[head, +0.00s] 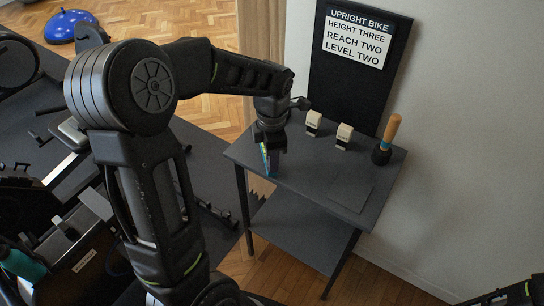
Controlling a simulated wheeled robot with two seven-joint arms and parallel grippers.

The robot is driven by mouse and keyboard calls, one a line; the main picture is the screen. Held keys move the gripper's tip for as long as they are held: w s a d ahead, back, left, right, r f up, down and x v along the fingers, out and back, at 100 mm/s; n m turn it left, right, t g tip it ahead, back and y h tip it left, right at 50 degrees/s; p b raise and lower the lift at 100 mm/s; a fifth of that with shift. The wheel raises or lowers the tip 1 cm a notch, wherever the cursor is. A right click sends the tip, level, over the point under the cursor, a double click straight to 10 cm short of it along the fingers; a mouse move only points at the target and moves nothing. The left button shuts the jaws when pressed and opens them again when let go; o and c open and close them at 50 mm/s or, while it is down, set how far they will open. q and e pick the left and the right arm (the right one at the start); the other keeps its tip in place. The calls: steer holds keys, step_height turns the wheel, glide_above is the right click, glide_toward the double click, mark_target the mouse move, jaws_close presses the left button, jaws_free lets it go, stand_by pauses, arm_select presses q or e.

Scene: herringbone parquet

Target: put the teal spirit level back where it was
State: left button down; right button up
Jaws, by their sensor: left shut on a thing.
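My left gripper (270,136) points down over the left end of a dark grey side table (310,170). It is shut on the teal spirit level (268,161), a narrow teal-blue piece standing on edge below the fingers. Much of the level is hidden by the gripper. Whether its lower edge touches the table top is hard to tell. Part of my right arm shows at the bottom right corner, but its gripper cannot be made out.
Two small cream-and-black items (313,122) (344,135) and a wooden-handled tool (388,138) stand along the table's back. A black sign board (340,85) leans behind. The front right top holds only a thin dark rectangle (345,190). Exercise equipment fills the left.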

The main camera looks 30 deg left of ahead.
arm_select(q)
steer(key=shift+f, duration=0.25)
stand_by(0.4)
steer(key=c, duration=1.1)
jaws_free()
steer(key=o, duration=0.3)
step_height(320, 180, up, 8)
steer(key=shift+f, duration=0.1)
stand_by(0.4)
